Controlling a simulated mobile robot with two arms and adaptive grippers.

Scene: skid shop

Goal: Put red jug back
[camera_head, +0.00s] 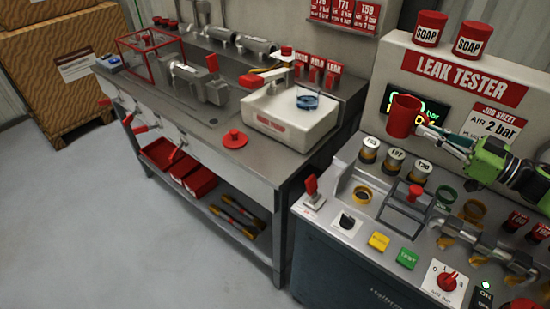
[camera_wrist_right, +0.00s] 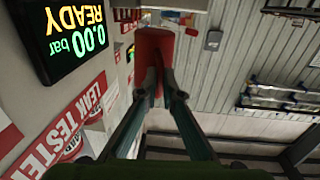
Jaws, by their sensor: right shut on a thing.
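The red jug (camera_head: 404,116) is held up in front of the leak tester's panel, above the bench top, and looks roughly upright. My right gripper (camera_head: 424,129) comes in from the right and is shut on the jug at its right side. In the right wrist view the red jug (camera_wrist_right: 153,42) shows between and beyond the fingertips of my right gripper (camera_wrist_right: 158,88). The exact contact on the jug is partly hidden by the fingers. My left gripper is in neither view.
The leak tester (camera_head: 470,68) stands behind, with two red soap cans (camera_head: 430,28) on top. Several labelled cylinders (camera_head: 370,149) and a clamp fixture (camera_head: 408,200) stand below the jug. To the left are a white basin (camera_head: 292,118) and a red lid-like disc (camera_head: 235,139) on the steel bench.

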